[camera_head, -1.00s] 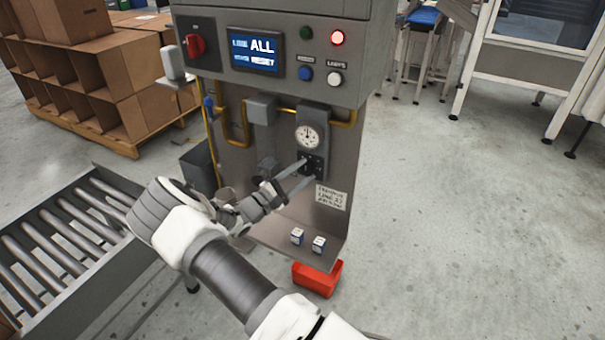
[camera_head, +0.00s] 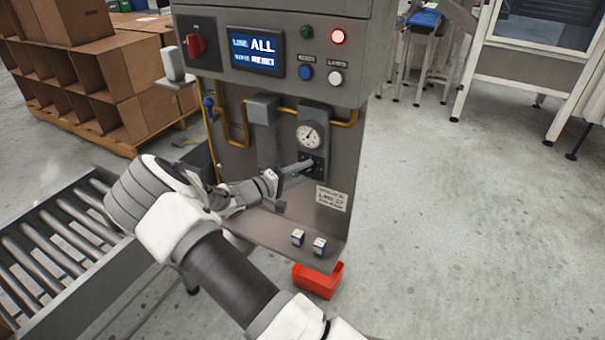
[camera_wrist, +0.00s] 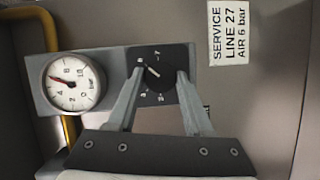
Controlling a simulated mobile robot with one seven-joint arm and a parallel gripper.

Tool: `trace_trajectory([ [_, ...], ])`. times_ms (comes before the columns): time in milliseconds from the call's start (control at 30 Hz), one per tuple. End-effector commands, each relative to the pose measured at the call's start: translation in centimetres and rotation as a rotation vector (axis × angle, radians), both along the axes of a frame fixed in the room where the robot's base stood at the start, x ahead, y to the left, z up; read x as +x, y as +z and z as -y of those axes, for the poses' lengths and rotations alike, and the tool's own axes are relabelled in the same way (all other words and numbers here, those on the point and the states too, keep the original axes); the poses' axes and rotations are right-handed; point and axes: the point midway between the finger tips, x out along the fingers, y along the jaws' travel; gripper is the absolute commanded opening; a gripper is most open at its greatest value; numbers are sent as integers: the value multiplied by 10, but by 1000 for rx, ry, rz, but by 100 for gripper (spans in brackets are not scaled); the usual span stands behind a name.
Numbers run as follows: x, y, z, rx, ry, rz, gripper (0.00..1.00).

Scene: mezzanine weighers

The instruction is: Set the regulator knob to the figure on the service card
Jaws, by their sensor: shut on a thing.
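The regulator knob (camera_wrist: 153,72), a black dial with white figures and a white pointer line, sits between my gripper's fingertips (camera_wrist: 156,84) in the wrist view. My gripper (camera_head: 306,166) is shut on it; the fingers largely hide it in the head view. The pointer slants in the wrist picture; I cannot read its exact setting. The round white gauge (camera_wrist: 75,83) has its red needle a little past mid-scale, near 6; it also shows in the head view (camera_head: 308,135). The service card (camera_wrist: 229,35) reads "SERVICE LINE 27 AIR 6 bar"; it hangs below right of the knob in the head view (camera_head: 332,198).
The grey cabinet (camera_head: 345,125) carries a screen (camera_head: 256,52), red switch (camera_head: 195,45), lamps and buttons. Yellow pipes run beside the gauge. Two small boxes (camera_head: 298,237) stand on its lower shelf, above a red bin (camera_head: 317,281).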

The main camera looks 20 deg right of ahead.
Motion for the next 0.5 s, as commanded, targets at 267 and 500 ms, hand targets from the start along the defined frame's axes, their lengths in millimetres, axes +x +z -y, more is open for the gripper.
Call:
trace_trajectory([
  [267,1,0,-2,25,4,29,0],
  [500,1,0,-2,26,4,31,0],
])
